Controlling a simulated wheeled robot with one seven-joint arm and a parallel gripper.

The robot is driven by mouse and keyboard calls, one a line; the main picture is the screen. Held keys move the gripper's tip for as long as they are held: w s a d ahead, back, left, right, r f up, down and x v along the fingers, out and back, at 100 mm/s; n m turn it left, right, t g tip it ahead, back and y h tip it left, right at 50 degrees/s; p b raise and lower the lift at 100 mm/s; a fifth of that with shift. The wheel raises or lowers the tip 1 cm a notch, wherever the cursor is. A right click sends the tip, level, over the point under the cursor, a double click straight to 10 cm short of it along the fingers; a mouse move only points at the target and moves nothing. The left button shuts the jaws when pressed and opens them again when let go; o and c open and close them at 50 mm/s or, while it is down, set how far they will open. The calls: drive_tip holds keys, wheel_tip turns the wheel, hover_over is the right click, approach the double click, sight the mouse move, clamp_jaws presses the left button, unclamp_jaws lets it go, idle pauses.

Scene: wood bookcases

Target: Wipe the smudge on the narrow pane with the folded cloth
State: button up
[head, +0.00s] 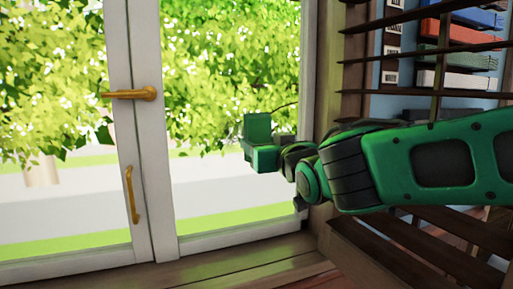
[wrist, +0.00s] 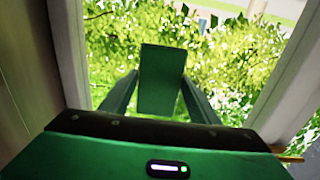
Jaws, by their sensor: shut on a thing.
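The narrow pane (head: 215,190) is the glass right of the white upright, with leaves and a pale road seen through it. My gripper (wrist: 160,98) is shut on the folded cloth (wrist: 162,72), a dark green flat piece standing up between the two fingers. In the head view the cloth (head: 258,127) shows as a green block in front of the pane's right part, near its right frame. I cannot tell whether it touches the glass. I cannot make out the smudge against the leaves; cloth or gripper may cover it.
A brass handle (head: 130,94) and a brass pull (head: 131,194) sit on the white uprights to the left. A bookcase (head: 440,60) with dark slats and colored boxes stands close on the right, behind my arm. The wooden sill (head: 235,262) below is clear.

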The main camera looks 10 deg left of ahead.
sight(248, 130)
drive_tip(key=shift+w+d, duration=0.5)
drive_tip(key=shift+d, duration=0.3)
drive_tip(key=shift+s+a, duration=1.05)
drive_tip(key=shift+a, duration=0.65)
drive_tip(key=shift+s+a, duration=1)
drive_tip(key=shift+a, duration=0.75)
drive_tip(key=shift+s+a, duration=1.05)
drive_tip(key=shift+a, duration=0.65)
drive_tip(key=shift+r, duration=1.65)
drive_tip(key=shift+w+d+r, duration=0.1)
drive_tip(key=shift+w+d, duration=0.4)
drive_tip(key=shift+d, duration=0.25)
drive_tip(key=shift+w+d+f, duration=0.1)
drive_tip(key=shift+w+d, duration=0.35)
drive_tip(key=shift+d, duration=0.25)
drive_tip(key=shift+w+d+r, duration=0.1)
drive_tip(key=shift+w+d, duration=0.4)
drive_tip(key=shift+d, duration=0.25)
drive_tip(key=shift+w+d, duration=0.55)
drive_tip(key=shift+d, duration=0.4)
drive_tip(key=shift+w+d, duration=0.55)
drive_tip(key=shift+d, duration=0.45)
drive_tip(key=shift+w+d, duration=0.55)
drive_tip(key=shift+d, duration=0.4)
drive_tip(key=shift+w+a, duration=0.1)
